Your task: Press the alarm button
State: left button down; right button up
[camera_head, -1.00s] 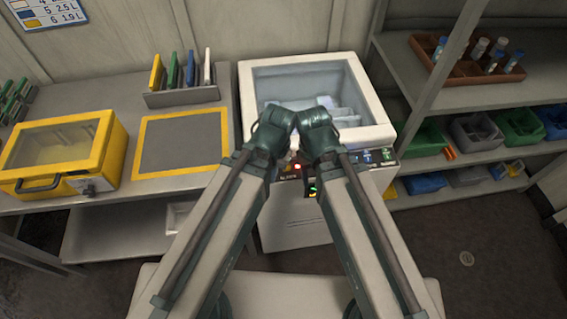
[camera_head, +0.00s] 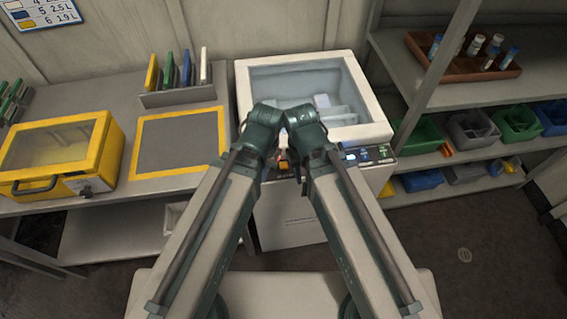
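The white chest unit (camera_head: 362,92) has an open-looking top and a dark control panel (camera_head: 372,156) along its front edge. Small blue, white and green marks show at the panel's right. An orange patch (camera_head: 283,161) shows between my two arms at the panel's middle. I cannot tell whether it is the alarm button or its light. My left arm's joint (camera_head: 262,122) and my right arm's joint (camera_head: 304,124) sit close together above the panel and cover part of it. The fingers of both grippers are hidden or too dark to make out.
A bench at left holds a yellow-framed box (camera_head: 60,160), a yellow-bordered grey mat (camera_head: 180,140) and a rack of coloured plates (camera_head: 178,98). Shelves at right hold a brown tray of vials (camera_head: 460,75) and coloured bins (camera_head: 518,122).

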grip_shut()
dwell(1.4)
